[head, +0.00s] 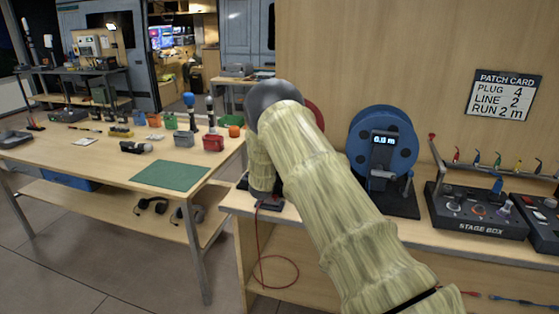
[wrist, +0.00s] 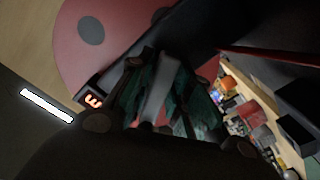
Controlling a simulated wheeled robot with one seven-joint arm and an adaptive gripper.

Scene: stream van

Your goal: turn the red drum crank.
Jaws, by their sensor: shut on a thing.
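The red drum shows as a thin red edge (head: 316,112) behind my arm in the head view. In the wrist view its large red disc with dark round spots (wrist: 72,42) fills the upper left. A small lit red display (wrist: 93,101) sits beside it, its reading unclear. My gripper (wrist: 168,75) is close beside the drum, shut on a grey bar-like part (wrist: 160,90) that looks like the crank handle. The rest of the crank is hidden by the fingers and dark shapes. In the head view my arm hides the gripper and crank.
A blue drum (head: 365,130) with a lit metre display stands just right of my arm. Further right are a stage box (head: 470,228) and a patch card (head: 502,94) on the wall. A red cable (head: 262,262) hangs from the bench front. A table (head: 110,160) with several small items stands left.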

